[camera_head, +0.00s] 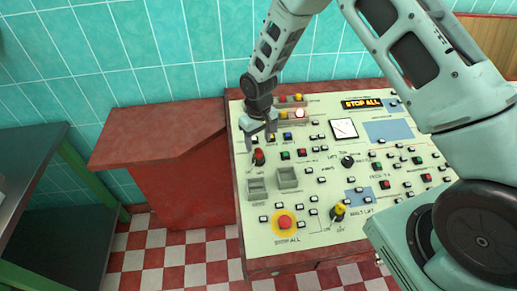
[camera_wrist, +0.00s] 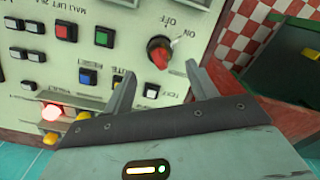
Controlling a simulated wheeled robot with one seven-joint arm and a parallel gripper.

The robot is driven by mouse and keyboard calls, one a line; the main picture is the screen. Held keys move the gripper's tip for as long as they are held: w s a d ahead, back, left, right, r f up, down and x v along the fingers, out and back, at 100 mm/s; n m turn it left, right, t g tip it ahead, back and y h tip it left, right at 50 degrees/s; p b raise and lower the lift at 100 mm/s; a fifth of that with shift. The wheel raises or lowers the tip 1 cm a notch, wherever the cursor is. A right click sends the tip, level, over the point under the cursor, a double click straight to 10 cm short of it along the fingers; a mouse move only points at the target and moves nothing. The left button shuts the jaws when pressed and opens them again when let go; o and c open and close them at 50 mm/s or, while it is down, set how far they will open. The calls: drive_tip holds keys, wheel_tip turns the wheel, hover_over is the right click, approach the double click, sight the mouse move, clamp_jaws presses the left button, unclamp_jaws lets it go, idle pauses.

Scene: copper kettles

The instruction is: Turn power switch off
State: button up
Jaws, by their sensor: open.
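A red rotary switch with a dark base (camera_wrist: 159,54) shows in the wrist view, with ON and OFF marked on the panel beside it. Its red part is on the side away from the OFF mark; I cannot tell its exact setting. In the head view the red switch (camera_head: 258,157) sits at the upper left of the cream control panel (camera_head: 320,180). My gripper (camera_head: 261,139) is above that corner, just short of the switch. In the wrist view its two fingers (camera_wrist: 161,86) are spread, with nothing between them, and the switch lies beyond their tips.
A yellow knob (camera_head: 340,208) and a red STOP ALL button (camera_head: 285,222) are lower on the panel. A red ledge (camera_head: 150,131) adjoins the left.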

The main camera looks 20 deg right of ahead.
sight(258, 148)
wheel_tip(258, 148, down, 7)
drive_tip(key=shift+r+p, duration=0.2)
drive_tip(key=shift+p, duration=0.7)
drive_tip(key=shift+c, duration=0.4)
drive_tip(key=c, duration=0.9)
